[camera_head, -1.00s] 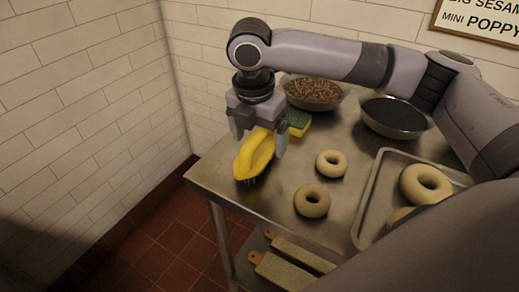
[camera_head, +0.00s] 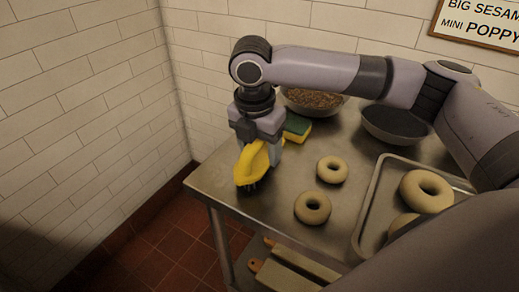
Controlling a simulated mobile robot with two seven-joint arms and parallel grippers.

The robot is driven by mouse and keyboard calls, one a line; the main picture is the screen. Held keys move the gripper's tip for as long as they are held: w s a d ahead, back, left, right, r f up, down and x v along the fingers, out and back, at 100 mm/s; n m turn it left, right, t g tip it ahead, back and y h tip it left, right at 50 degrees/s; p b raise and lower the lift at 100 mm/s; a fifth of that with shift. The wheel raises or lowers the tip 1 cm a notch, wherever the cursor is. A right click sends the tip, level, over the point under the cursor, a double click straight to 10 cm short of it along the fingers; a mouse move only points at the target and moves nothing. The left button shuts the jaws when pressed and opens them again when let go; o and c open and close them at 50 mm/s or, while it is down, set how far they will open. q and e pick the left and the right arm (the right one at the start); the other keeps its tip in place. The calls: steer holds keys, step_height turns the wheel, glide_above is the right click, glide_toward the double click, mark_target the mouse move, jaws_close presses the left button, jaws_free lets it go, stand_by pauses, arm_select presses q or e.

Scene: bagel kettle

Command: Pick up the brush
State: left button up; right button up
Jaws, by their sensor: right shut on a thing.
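The yellow brush (camera_head: 251,164) with dark bristles is at the left end of the steel table (camera_head: 272,218). My right gripper (camera_head: 259,150) is over it, pointing down, with its fingers closed on the sides of the brush's yellow body. The bristles are at or very near the table top; I cannot tell whether they touch it. My left gripper is not in view.
A green and yellow sponge (camera_head: 297,127) lies just behind the gripper. Two bagels (camera_head: 313,207) lie to the right, and a tray (camera_head: 364,222) holds more. Two bowls, one of seeds (camera_head: 314,99) and one dark (camera_head: 394,126), stand behind. Boards (camera_head: 290,270) lie below.

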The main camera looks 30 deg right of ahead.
step_height(320, 180, up, 20)
steer(key=p, duration=0.3)
steer(key=shift+p, duration=0.35)
steer(key=shift+f, duration=0.15)
steer(key=o, duration=0.5)
steer(key=shift+c, duration=1.5)
